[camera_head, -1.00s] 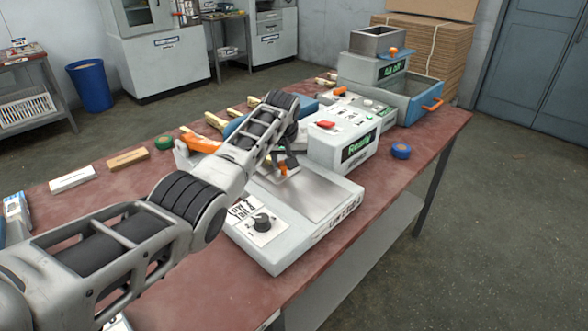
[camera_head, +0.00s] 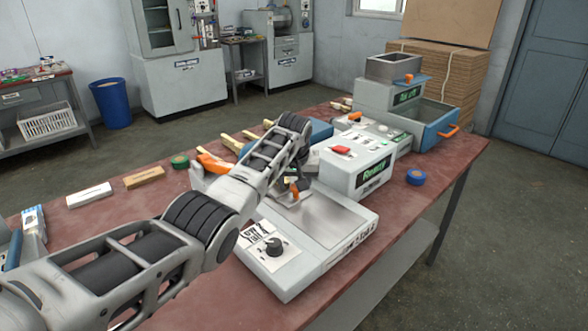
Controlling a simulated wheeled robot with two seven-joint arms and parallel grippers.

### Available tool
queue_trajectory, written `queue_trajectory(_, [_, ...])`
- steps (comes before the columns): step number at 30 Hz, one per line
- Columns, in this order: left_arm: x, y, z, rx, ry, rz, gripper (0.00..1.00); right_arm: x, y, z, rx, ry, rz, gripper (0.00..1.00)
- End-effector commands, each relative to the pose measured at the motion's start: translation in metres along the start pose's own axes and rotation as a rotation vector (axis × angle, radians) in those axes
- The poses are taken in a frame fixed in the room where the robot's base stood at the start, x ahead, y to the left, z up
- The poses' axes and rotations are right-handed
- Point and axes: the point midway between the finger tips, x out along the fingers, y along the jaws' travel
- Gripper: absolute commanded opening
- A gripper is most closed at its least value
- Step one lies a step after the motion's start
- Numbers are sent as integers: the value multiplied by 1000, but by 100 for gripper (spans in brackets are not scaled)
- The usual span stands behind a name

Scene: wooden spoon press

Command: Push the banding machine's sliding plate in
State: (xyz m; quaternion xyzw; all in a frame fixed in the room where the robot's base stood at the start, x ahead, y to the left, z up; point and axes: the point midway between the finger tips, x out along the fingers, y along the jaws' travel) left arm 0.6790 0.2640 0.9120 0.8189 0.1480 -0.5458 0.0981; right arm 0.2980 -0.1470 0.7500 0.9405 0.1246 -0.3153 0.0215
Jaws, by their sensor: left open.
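The banding machine (camera_head: 285,268) is a white unit on the red table, with a black knob on its sloped front panel. It has a flat grey metal surface (camera_head: 325,218) and a raised housing with a red button and a green display that seems to read "Ready". My left arm reaches in from the left, and its gripper (camera_head: 293,187) is open, low at the back left of the metal surface. A small metal plate edge shows by the fingers. The arm hides much of the sliding part, so I cannot tell whether the fingers touch it. My right gripper is not in view.
A blue tape roll (camera_head: 416,177) lies right of the machine. Another machine with a blue drawer (camera_head: 437,132) stands behind. A green roll (camera_head: 179,161), a wooden block (camera_head: 144,177) and a white block (camera_head: 89,195) lie at the left. The table's right edge is close to the machine.

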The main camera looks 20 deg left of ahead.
Motion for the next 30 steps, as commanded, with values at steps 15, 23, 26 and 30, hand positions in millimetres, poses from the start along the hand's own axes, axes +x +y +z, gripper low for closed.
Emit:
queue_trajectory(15, [-100,-1,-1,-2,6,1,50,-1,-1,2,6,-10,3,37])
queue_trajectory(23, [-145,-1,-1,-2,4,0,50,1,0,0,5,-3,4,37])
queue_trajectory(26, [-153,-2,-1,-2,3,-1,50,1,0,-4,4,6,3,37])
queue_trajectory(30, [-157,-2,-1,-2,2,-2,50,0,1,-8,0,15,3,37])
